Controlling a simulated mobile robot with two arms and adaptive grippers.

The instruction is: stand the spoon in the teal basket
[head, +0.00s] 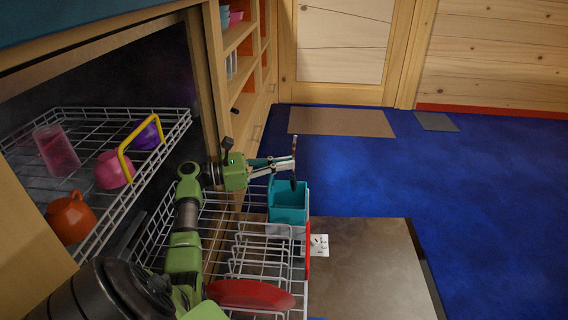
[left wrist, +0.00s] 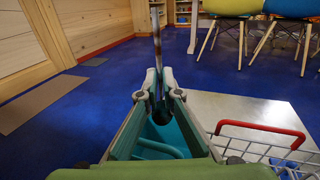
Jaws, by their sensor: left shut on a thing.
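My left gripper (head: 290,165) is shut on the spoon (head: 294,146), which it holds close to upright with its dark end down. In the left wrist view the gripper (left wrist: 158,93) grips the thin spoon (left wrist: 156,35) between its fingertips, and the spoon's upper part rises above them. The teal basket (head: 289,216) is an open box at the far right corner of the lower dishwasher rack. The spoon's lower end overlaps the basket's opening; I cannot tell whether it is inside or just above. The basket (left wrist: 175,131) shows partly behind the fingers. My right gripper is out of view.
The lower wire rack (head: 262,237) holds a red plate (head: 250,294). The upper rack (head: 181,117) holds a pink cup (head: 56,152), pink and purple bowls and an orange pot (head: 71,219). The open dishwasher door (head: 370,270) lies below. Blue floor is clear to the right.

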